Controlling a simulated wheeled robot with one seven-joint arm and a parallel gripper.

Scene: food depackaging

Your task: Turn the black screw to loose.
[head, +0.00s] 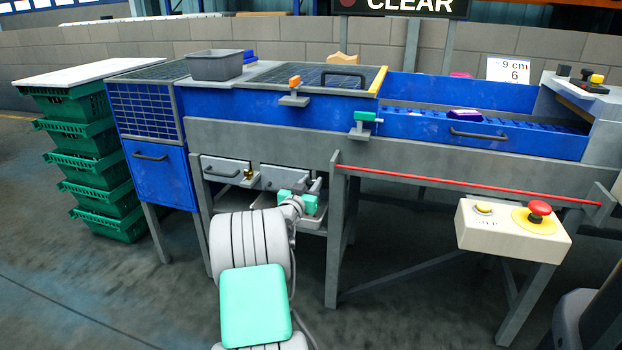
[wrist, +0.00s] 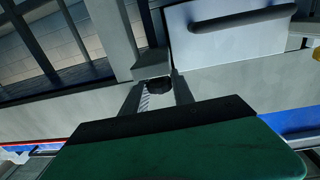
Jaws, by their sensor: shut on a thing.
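In the wrist view the black screw (wrist: 158,85) is a small dark round knob between the two fingers of my gripper (wrist: 158,94). It sits at the end of a grey metal block. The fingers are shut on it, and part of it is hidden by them. In the head view my gripper (head: 308,190) reaches under the blue machine, in front of the grey drawers. The screw cannot be made out there behind my green wrist and the fingers.
Close by are the grey drawers (head: 228,172) with a handle, a machine leg (head: 337,240) and a red rod (head: 470,183). A control box (head: 500,238) with a red stop button stands at right. Green crates (head: 95,165) stack at left. The floor in front is clear.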

